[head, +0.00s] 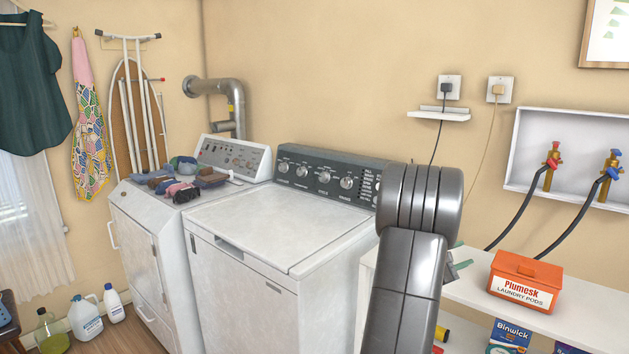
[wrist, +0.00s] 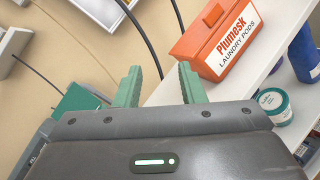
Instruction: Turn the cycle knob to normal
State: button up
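The white washer (head: 280,230) stands in the middle of the head view, with a dark control panel (head: 330,165) along its back edge. Several round silver knobs sit in a row on the panel, the rightmost (head: 347,182) nearest my arm. Their labels are too small to read, so I cannot tell which is the cycle knob or where it points. My gripper (wrist: 158,84) has two green fingers held apart with nothing between them. It is right of the washer, over the white shelf area, away from the knobs. In the head view my arm hides most of it.
An orange laundry pod box (head: 524,282) stands on the white shelf (head: 590,327), close to my gripper. Hoses run from the wall taps (head: 552,165). The washer lid is clear.

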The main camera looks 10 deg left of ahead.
aim_at(324, 177)
jog(key=i+j, duration=0.55)
jog(key=j, duration=0.2)
jog(key=i+j+u, duration=0.15)
jog(key=i+j, duration=0.4)
jog(key=j, duration=0.25)
jog(key=i+j, duration=0.6)
jog(key=k+j+u, duration=0.05)
jog(key=j, duration=0.1)
